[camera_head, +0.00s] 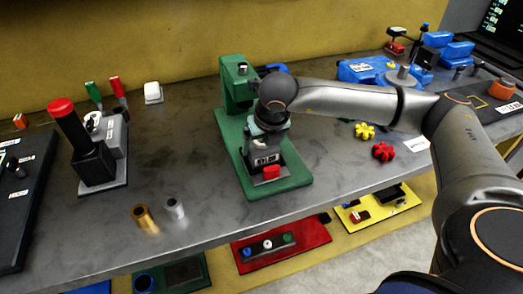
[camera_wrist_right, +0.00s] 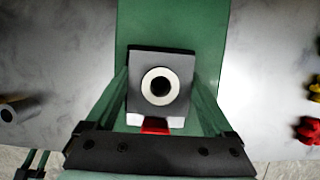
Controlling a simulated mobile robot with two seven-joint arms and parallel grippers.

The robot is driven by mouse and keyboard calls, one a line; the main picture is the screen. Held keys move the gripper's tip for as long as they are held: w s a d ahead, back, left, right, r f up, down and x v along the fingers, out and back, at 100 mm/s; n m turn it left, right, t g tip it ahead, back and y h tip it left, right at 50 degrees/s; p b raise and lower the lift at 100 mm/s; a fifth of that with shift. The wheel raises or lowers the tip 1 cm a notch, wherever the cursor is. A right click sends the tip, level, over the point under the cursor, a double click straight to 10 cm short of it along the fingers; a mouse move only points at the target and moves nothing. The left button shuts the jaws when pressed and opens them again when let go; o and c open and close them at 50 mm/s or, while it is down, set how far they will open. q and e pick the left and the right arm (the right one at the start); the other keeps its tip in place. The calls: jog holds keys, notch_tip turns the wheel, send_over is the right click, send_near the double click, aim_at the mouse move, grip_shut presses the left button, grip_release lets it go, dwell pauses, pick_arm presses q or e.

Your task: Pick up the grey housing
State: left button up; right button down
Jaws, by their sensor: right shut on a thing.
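The grey housing (camera_wrist_right: 145,62) is a square block with a pale ring around a dark hole on its top face. In the head view the housing (camera_head: 265,159) is low on the green positioner (camera_head: 290,184), partly hidden by my wrist. My right gripper (camera_wrist_right: 161,88) points down over it, with one finger on each side, shut on it. In the head view my right gripper (camera_head: 266,142) is mostly covered by the arm. I cannot tell whether the housing touches the base. My left gripper is not in view.
The green upright (camera_head: 234,85) stands close behind the wrist. A red piece (camera_head: 271,172) sits at the housing's front. Brass (camera_head: 143,217) and silver (camera_head: 174,208) cylinders are left near the table edge. Yellow (camera_head: 365,131) and red (camera_head: 383,152) knobs lie to the right.

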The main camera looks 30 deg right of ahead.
jog(key=shift+w+r, duration=0.1)
jog(key=shift+r, duration=0.15)
